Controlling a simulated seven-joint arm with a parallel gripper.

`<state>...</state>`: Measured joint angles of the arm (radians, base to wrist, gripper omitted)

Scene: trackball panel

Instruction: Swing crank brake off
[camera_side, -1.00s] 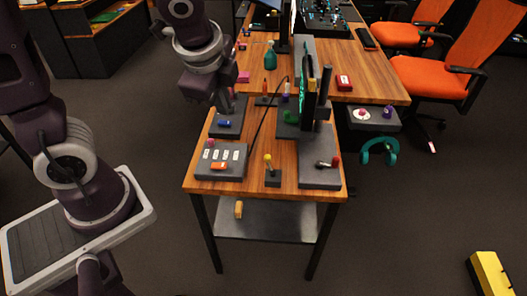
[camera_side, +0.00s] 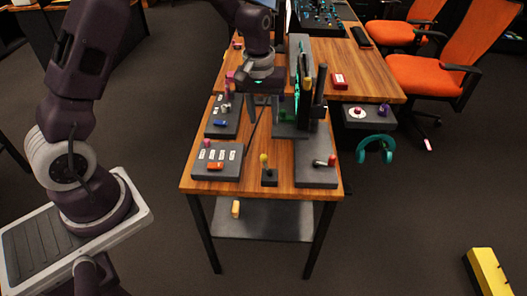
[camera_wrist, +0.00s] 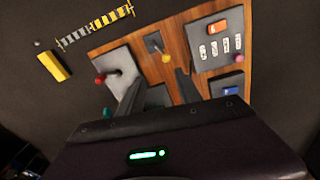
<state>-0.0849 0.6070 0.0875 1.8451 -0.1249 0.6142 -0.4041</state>
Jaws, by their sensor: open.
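A crank-like lever with a red knob (camera_side: 331,160) sits on a grey plate (camera_side: 316,180) at the table's front right. It also shows in the wrist view as a red knob (camera_wrist: 100,79). A short lever with a yellow knob (camera_side: 264,157) stands on a small dark base to its left, also in the wrist view (camera_wrist: 165,58). No label shows which is the crank brake. My gripper (camera_wrist: 158,92) is open and empty, above the table behind both levers. In the side view, its fingertips are hard to make out against the dark panels.
A grey panel with white labels and an orange switch (camera_side: 215,166) lies at the front left. A panel with a blue switch (camera_side: 221,123) is behind it. A dark upright post (camera_side: 319,92) rises to the right of my gripper.

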